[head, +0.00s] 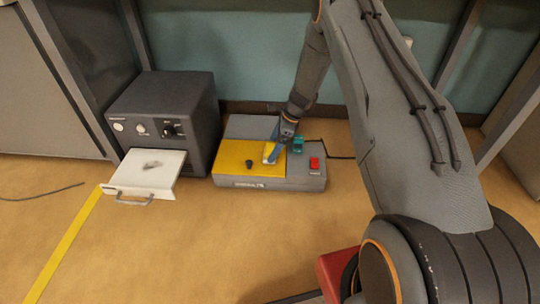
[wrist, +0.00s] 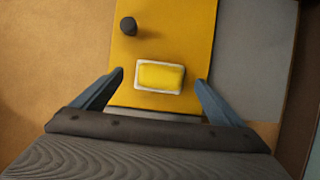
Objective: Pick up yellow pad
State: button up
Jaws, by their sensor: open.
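The yellow pad (wrist: 161,76) is a small bright yellow block with a white border. It lies on the darker yellow plate (wrist: 185,30) of a grey device. In the head view the pad (head: 268,154) is small and partly covered by my gripper. My gripper (wrist: 160,88) is open, with one blue finger on each side of the pad's near edge. In the head view my gripper (head: 270,148) reaches down over the plate's right part. I cannot tell whether the fingers touch the plate.
A black knob (wrist: 128,26) stands on the plate beyond the pad. A red button (head: 314,163) and a teal part (head: 297,146) sit on the device's right side. A dark box (head: 170,110) with an open white drawer (head: 125,178) stands to the left.

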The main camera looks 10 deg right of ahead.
aim_at(272, 148)
jog(key=b+x, duration=0.1)
jog(key=x, duration=0.2)
jog(key=shift+f, duration=0.1)
jog(key=c, duration=1.1)
jog(key=shift+c, duration=0.2)
notch_tip(272, 148, up, 10)
jog(key=p, duration=0.4)
